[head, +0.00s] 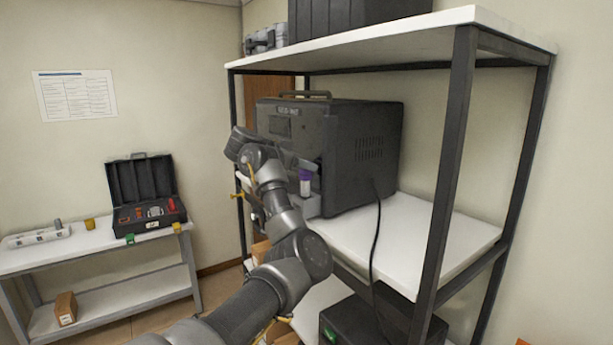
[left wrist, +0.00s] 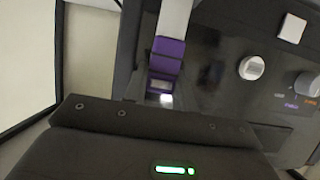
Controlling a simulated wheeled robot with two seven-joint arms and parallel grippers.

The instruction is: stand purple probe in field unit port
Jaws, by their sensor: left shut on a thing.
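The field unit (head: 345,150) is a large dark box with a handle on the shelf's middle board; its front panel, with light knobs, shows in the left wrist view (left wrist: 225,95). My left gripper (head: 304,165) is at the unit's front and shut on the purple probe (head: 305,175), which has a purple upper part and a pale lower part in the head view. The purple part also shows in the left wrist view (left wrist: 167,55), beyond the dark gripper body. The port is not clearly visible, and I cannot tell whether the probe's lower end is in it. My right gripper is out of view.
The shelf rack's dark post (head: 447,170) stands to the right, and a black cable (head: 376,235) hangs from the unit. The white board (head: 430,240) is clear right of the unit. An open toolcase (head: 145,195) stands on a side table at left.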

